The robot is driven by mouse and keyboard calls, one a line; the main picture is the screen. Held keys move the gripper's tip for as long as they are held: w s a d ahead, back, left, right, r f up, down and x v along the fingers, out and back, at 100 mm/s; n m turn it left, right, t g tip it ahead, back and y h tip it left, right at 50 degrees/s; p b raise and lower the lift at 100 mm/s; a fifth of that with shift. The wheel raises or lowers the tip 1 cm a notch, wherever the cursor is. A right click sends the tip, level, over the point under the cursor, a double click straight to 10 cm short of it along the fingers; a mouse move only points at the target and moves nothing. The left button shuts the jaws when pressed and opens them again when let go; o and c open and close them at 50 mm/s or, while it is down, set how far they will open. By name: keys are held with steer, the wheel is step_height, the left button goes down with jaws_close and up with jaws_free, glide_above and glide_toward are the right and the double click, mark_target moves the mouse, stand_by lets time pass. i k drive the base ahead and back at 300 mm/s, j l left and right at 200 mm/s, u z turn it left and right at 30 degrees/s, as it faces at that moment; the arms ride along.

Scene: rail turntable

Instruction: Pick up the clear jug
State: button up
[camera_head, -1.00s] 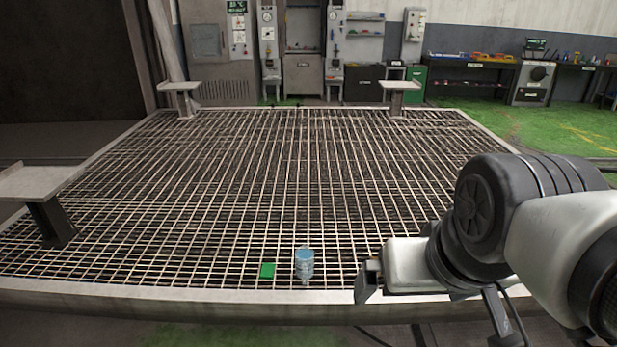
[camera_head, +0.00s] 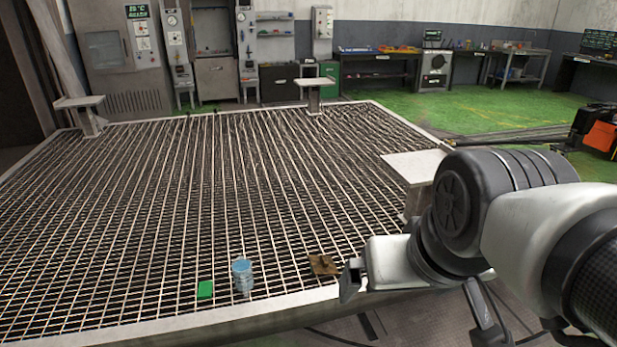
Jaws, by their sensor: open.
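The clear jug (camera_head: 242,276) looks like a small translucent bluish cup-like vessel. It stands upright on the metal grating (camera_head: 150,215) near its front edge. My gripper (camera_head: 350,280) is to the right of the jug, apart from it, near the front rim of the grating. It is open and I see nothing between its fingers. Part of the gripper is hidden by its own body, and only the finger side shows clearly.
A brown flat piece (camera_head: 323,265) lies between the jug and my gripper. A pale raised plate on a post (camera_head: 412,166) stands at the grating's right edge. The grating beyond the jug is clear.

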mark_target(242, 267)
steer(key=i+j+u, duration=0.2)
steer(key=i+j, duration=0.3)
steer(key=i+j+u, duration=0.2)
steer(key=i+j, duration=0.15)
steer(key=i, duration=0.35)
